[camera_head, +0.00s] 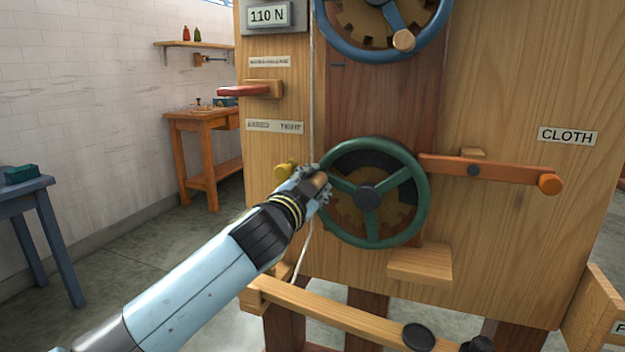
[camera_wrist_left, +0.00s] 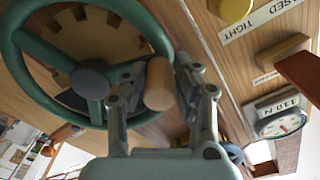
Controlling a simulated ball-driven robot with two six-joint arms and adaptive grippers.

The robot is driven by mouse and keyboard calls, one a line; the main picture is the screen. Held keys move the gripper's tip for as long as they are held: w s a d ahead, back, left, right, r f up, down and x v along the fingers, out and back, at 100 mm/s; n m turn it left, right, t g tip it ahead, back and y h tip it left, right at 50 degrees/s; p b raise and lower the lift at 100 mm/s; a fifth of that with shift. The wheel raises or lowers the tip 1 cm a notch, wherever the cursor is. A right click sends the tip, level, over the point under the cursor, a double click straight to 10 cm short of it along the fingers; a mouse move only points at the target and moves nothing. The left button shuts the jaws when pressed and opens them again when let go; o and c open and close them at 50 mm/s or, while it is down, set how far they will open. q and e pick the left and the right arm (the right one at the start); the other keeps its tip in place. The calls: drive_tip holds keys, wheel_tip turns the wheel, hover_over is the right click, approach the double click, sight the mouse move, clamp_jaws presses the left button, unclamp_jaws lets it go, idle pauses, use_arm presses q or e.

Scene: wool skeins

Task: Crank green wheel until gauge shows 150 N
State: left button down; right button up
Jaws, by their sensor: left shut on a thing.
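The green wheel (camera_head: 418,215) stands upright on the wooden machine's front, with spokes and a dark hub. Its wooden crank handle (camera_head: 320,180) is on the rim's left side. My left gripper (camera_head: 313,187) is shut on this handle. In the left wrist view the handle (camera_wrist_left: 158,84) stands between the fingers, beside the green wheel (camera_wrist_left: 32,75). The gauge display (camera_head: 268,15) at the upper left reads 110 N. In the left wrist view the gauge (camera_wrist_left: 281,123) also shows a round dial. My right gripper is not in view.
A blue wheel (camera_head: 443,25) with its own handle is above. An orange lever (camera_head: 510,170) reaches right from the green wheel. A yellow knob (camera_head: 284,170) is close behind my left gripper. A red lever (camera_head: 243,91) is higher left. A wooden bar (camera_head: 340,315) runs below.

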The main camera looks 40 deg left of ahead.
sight(350, 151)
use_arm(q)
drive_tip(key=d+r+m+p, duration=0.1)
drive_tip(key=m, duration=0.1)
drive_tip(key=r+m+p, duration=0.1)
drive_tip(key=r+p, duration=0.1)
drive_tip(key=d+r+m+p, duration=0.1)
drive_tip(key=m+p, duration=0.1)
drive_tip(key=shift+w+d+r+m, duration=0.3)
drive_tip(key=shift+r, duration=0.1)
drive_tip(key=d+m+p, duration=0.1)
drive_tip(key=r+m+p, duration=0.1)
drive_tip(key=shift+w+d+r+m, duration=0.1)
drive_tip(key=shift+w+d+m, duration=0.15)
drive_tip(key=shift+d+m, duration=0.1)
drive_tip(key=shift+w+d+r+m+p, duration=0.1)
drive_tip(key=shift+d+m+p, duration=0.3)
drive_tip(key=shift+m+p, duration=0.15)
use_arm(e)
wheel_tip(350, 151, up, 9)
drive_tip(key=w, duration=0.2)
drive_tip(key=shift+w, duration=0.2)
use_arm(q)
drive_tip(key=shift+d, duration=0.1)
drive_tip(key=c, duration=1)
unclamp_jaws()
drive_tip(key=shift+d, duration=0.1)
drive_tip(key=shift+c, duration=0.2)
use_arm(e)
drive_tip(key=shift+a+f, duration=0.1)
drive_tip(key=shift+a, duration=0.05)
